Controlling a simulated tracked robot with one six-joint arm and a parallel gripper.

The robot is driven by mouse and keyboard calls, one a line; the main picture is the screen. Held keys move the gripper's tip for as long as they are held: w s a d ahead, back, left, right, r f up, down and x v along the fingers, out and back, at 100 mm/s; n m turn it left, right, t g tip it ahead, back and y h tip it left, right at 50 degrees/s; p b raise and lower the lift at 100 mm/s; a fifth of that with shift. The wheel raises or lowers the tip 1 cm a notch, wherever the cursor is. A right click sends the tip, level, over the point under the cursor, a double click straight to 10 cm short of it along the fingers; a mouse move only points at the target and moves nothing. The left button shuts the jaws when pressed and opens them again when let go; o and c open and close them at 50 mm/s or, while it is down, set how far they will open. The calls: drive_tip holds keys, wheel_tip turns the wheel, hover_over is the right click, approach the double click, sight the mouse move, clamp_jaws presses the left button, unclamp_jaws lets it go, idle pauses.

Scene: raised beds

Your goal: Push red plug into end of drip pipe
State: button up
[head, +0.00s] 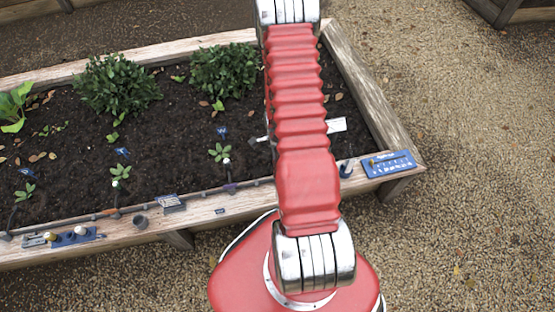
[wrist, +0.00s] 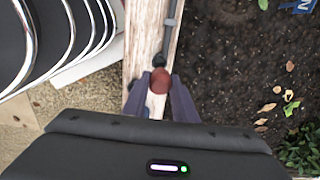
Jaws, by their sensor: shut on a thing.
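In the wrist view my gripper (wrist: 159,88) is shut on the red plug (wrist: 160,79), which sits between the two dark fingertips. The black end of the drip pipe (wrist: 158,60) is directly beyond the plug, in line with it. Plug and pipe end look touching or nearly so; I cannot tell whether the plug is inside. The grey pipe (wrist: 170,24) runs away along the wooden bed edge. In the head view the drip pipe (head: 205,193) lies along the bed's front edge; my red arm hides the gripper and plug.
The bed's wooden edge (wrist: 147,30) lies beneath, with soil on the right in the wrist view. In the head view a blue tray (head: 390,164) sits on the bed corner, and another blue tray (head: 70,238) with fittings sits at left. Gravel surrounds the bed.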

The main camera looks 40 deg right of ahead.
drive_tip(key=shift+f, duration=2.15)
drive_tip(key=shift+f, duration=2.2)
idle(0.4)
drive_tip(key=o, duration=1.6)
drive_tip(key=shift+r, duration=0.1)
drive_tip(key=shift+r, duration=3.4)
